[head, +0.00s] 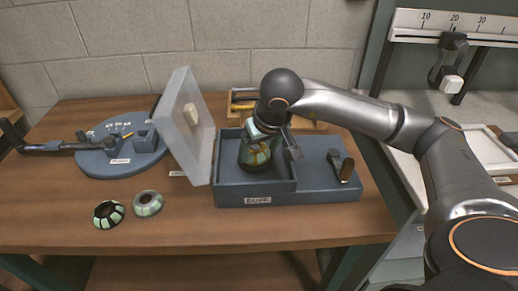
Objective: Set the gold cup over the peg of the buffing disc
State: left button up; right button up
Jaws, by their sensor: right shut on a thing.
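My right gripper (274,126) points down into the open blue-grey box (257,198) and is shut on a small cup-shaped piece. The cup (256,157) shows gold panels between dark ribs, with pale green panels above, and looks roughly upright. It is low inside the box's left compartment. The buffing disc and its peg are hidden by the cup, my gripper and the box's front wall, so I cannot tell whether the cup sits around the peg. My left gripper is not in view.
A pale lid (184,130) with a light knob stands tilted open at the box's left. A lever (344,168) is on the box's right part. Two panelled cups, one dark-rimmed (108,214) and one green (148,203), lie on the table. A round blue stand (100,163) is further left.

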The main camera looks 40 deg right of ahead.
jog(key=shift+f+b, duration=0.3)
jog(key=o, duration=1.2)
jog(key=v, duration=1.2)
jog(key=shift+s+a+r+p, duration=0.1)
jog(key=shift+s+r+p, duration=0.05)
jog(key=shift+r+p, duration=0.15)
